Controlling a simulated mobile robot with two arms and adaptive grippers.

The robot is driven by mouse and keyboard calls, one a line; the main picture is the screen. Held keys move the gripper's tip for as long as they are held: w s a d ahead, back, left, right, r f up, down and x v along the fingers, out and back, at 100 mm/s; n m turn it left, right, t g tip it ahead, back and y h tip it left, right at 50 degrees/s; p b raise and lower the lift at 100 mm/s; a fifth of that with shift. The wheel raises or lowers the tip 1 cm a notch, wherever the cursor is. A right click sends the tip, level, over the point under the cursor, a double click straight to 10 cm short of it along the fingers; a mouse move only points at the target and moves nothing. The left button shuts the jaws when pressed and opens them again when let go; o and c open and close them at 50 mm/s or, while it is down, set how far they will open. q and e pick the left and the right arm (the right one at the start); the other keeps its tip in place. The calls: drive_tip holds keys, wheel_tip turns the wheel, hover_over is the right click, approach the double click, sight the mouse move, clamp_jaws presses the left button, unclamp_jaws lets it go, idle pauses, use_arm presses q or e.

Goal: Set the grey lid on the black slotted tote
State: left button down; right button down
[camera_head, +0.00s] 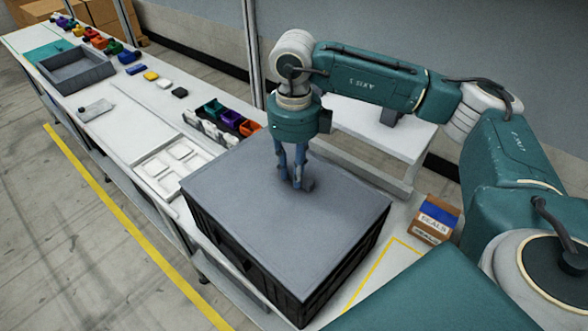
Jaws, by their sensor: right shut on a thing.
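The grey lid (255,215) is a flat panel lying across the top of the black slotted tote (262,277). Its edges look roughly lined up with the tote's rim; I cannot tell whether it is fully seated. The tote stands on the near part of the long white bench, its slotted side walls showing below the lid. My right gripper (297,184) points straight down over the lid, right of its middle, and is shut on a small dark handle (308,185) on the lid. My left gripper is not in view.
A cardboard seals box (436,219) stands right of the tote, by a yellow outline on the bench. Beyond the tote are coloured bins (211,108), a white compartment tray (172,167) and a grey open tray (76,68). A white shelf (372,131) stands behind my right arm.

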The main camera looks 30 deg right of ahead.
drive_tip(key=shift+f+b, duration=0.65)
idle(0.5)
drive_tip(key=c, duration=1.4)
unclamp_jaws()
wheel_tip(320, 180, up, 12)
drive_tip(key=shift+r, duration=0.1)
drive_tip(key=shift+f, duration=0.2)
